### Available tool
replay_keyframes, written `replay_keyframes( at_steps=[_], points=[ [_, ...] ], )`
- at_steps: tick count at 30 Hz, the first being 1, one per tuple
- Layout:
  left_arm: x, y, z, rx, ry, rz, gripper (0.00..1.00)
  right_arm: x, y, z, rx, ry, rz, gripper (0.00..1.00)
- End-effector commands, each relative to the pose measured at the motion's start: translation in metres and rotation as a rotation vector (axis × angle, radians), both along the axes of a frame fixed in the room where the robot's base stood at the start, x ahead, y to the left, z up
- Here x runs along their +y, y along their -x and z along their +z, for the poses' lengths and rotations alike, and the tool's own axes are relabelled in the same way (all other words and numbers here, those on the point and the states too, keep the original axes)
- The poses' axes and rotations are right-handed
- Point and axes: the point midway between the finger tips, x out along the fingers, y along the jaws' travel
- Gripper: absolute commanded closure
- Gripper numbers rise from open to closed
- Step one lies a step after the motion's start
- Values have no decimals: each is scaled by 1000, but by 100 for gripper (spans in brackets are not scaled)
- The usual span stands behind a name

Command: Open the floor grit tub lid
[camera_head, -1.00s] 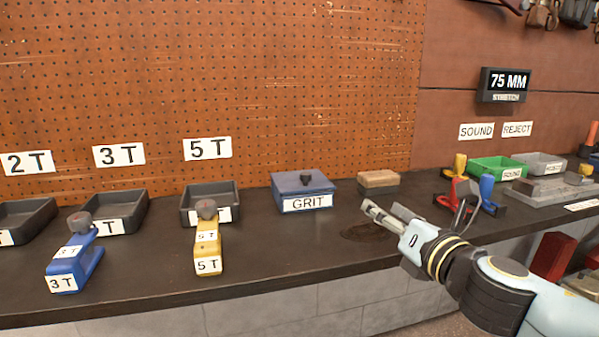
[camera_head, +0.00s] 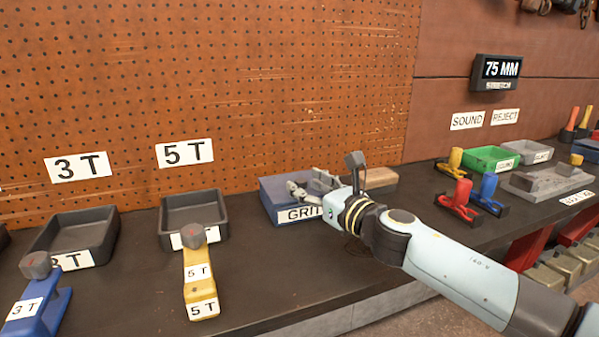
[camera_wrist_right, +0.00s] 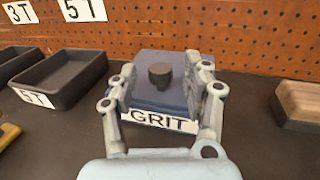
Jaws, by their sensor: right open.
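The grit tub (camera_head: 272,206) is a blue box with a white GRIT label, standing on the dark bench against the pegboard. In the right wrist view the blue lid (camera_wrist_right: 150,62) lies on the tub and has a dark round knob (camera_wrist_right: 160,75) on top. My right gripper (camera_head: 312,184) is over the tub and hides much of the lid and the knob in the head view. In the right wrist view its open fingers (camera_wrist_right: 163,84) stand on either side of the knob, apart from it. My left gripper is not in view.
Red (camera_head: 458,199) and blue (camera_head: 488,195) clamps stand farther right. The bench in front of the tub is clear.

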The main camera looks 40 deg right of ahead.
Motion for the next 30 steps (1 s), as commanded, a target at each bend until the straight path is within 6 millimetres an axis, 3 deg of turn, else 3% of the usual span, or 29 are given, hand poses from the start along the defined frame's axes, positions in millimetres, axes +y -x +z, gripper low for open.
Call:
replay_keyframes(
  at_steps=[6, 16, 27, 30],
  points=[
    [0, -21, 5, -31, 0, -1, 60, 0, -25, 0, 1, -2, -1, 51],
    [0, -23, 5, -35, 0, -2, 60, 1, -29, -1, 1, -1, -1, 51],
    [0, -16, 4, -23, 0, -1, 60, 1, -28, -1, 1, -1, -1, 99],
    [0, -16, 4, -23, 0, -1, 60, 1, -28, -1, 1, -2, -1, 100]
  ],
)
